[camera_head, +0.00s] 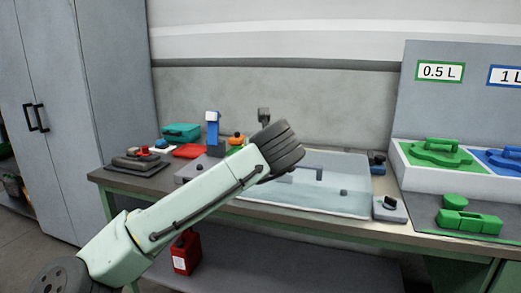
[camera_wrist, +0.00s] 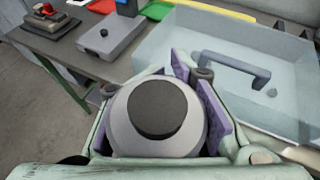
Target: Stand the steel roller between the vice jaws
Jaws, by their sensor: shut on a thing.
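In the wrist view, my gripper (camera_wrist: 156,112) is shut on a round, pale grey body with a dark round end, which appears to be the steel roller (camera_wrist: 196,122). The roller's dark end faces the wrist camera, and its far end is hidden. Purple pads flank it. In the head view, the dark end of my arm hides the fingers and the roller. I cannot make out the vice jaws in either view.
A clear cover with a grey handle (camera_head: 305,170) takes up the middle of the bench; the handle also shows in the wrist view (camera_wrist: 225,66). A grey knob box (camera_wrist: 110,39) lies left of it. A red can (camera_head: 186,252) is below.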

